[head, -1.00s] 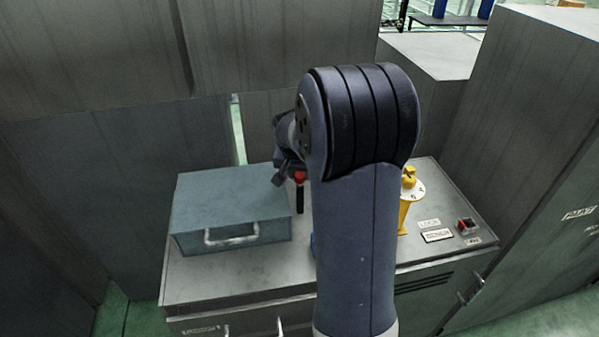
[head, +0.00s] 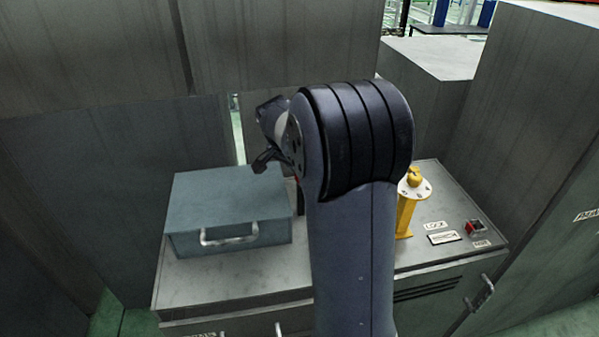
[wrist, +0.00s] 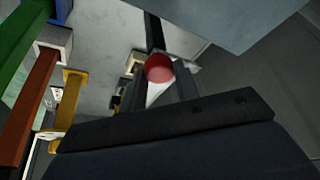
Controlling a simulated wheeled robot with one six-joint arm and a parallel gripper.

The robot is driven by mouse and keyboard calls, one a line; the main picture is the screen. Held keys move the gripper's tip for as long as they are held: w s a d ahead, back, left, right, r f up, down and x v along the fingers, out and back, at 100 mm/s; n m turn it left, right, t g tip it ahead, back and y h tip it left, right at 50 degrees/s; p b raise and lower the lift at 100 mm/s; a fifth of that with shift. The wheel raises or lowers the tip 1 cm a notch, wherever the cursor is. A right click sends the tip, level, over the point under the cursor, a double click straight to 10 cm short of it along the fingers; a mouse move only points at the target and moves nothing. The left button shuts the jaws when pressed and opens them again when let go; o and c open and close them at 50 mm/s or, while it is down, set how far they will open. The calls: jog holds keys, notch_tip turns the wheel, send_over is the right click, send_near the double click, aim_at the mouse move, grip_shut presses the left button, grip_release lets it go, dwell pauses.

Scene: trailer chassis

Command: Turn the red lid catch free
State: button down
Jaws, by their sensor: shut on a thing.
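The red lid catch (wrist: 159,68) shows as a round red knob between the two fingers of my gripper (wrist: 157,85) in the wrist view. The fingers are shut on it. In the head view, my arm hides most of the catch and the fingertips. A dark upright post (head: 300,199) shows just below that spot, beside the right side of the blue-grey box (head: 205,195). The box is closed, with a pale handle on its front. Its edge also shows in the wrist view (wrist: 225,18).
A yellow stand with a dial top (head: 408,205) stands right of my arm on the grey cabinet top (head: 235,283). A red switch (head: 475,227) and label plates lie farther right. Tall grey panels close in behind and at the right. Green and brown posts show in the wrist view.

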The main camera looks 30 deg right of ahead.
jog(key=c, duration=1.1)
grip_release()
jog(key=shift+o, duration=0.2)
jog(key=v, duration=1)
jog(key=shift+r+b, duration=0.4)
jog(key=shift+a, duration=0.1)
jog(key=p+x, duration=0.1)
jog(key=x, duration=1)
jog(key=shift+s+f, duration=0.1)
jog(key=shift+r+n+p, duration=0.25)
jog(key=shift+n+p, duration=0.35)
jog(key=shift+n, duration=0.2)
jog(key=shift+f, duration=0.1)
